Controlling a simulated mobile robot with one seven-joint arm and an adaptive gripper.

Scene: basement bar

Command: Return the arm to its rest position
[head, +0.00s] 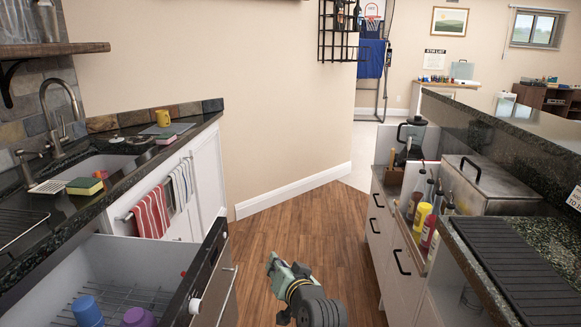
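My gripper (276,267) shows at the bottom middle of the head view, with the dark end of my arm below it. It is over the wooden floor between the two counters, apart from both of them. I see nothing held in it. The fingers are seen from behind and small, so I cannot tell whether they are open or shut.
An open dishwasher (217,262) stands at lower left, with a blue cup (87,310) and a purple cup (138,317) on its rack. Left is a sink counter (195,131); right is a bar counter (503,238) with bottles. The wooden floor (300,225) between is clear.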

